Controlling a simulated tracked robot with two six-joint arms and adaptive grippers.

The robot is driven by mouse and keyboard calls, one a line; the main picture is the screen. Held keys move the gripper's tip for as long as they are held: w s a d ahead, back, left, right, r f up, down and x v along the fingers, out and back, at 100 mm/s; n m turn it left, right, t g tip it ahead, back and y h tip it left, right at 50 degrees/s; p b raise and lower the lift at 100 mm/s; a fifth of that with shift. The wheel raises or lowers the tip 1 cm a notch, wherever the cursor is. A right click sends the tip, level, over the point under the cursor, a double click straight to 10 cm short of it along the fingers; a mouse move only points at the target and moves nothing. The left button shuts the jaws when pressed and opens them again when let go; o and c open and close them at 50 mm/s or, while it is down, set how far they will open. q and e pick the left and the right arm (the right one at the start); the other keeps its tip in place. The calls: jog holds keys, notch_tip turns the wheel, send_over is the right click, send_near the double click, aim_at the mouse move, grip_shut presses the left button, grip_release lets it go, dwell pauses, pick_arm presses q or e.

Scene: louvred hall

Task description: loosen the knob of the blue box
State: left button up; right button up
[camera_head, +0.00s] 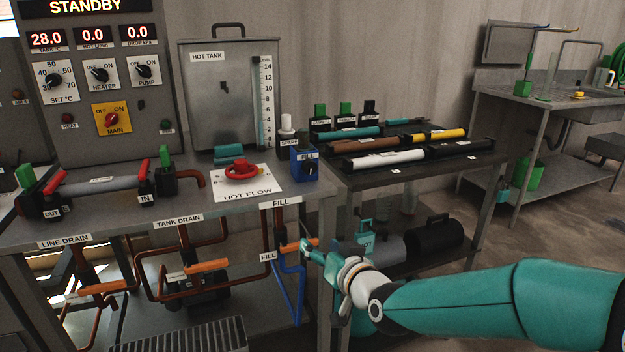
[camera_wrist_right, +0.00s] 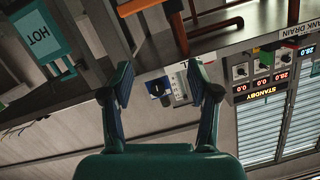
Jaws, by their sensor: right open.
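The blue box (camera_head: 304,165) stands at the right front corner of the steel bench, beside the white hot flow plate. My right gripper (camera_head: 308,246) is below and in front of the box, beside the orange fill handle, apart from the box. In the right wrist view, which is upside down, my right gripper (camera_wrist_right: 160,82) is open and empty. What seems to be the blue box (camera_wrist_right: 158,88) shows beyond and between its fingers. My left gripper is not in view.
An orange fill handle (camera_head: 298,246) on copper and blue pipes sits below the bench edge, close to my right gripper. A red valve wheel (camera_head: 241,170) lies left of the box. A dark rack table (camera_head: 470,160) with several rolls stands to the right.

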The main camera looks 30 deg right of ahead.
jog(key=s+d+r+t+h, duration=0.2)
jog(key=s+d+r, duration=0.1)
jog(key=r, duration=0.6)
send_near(311, 169)
jog(key=shift+m, duration=0.4)
jog(key=x, duration=0.8)
jog(key=shift+w+f+p, duration=0.1)
jog(key=shift+w+p, duration=0.1)
jog(key=shift+p, duration=0.2)
jog(key=shift+c, duration=0.2)
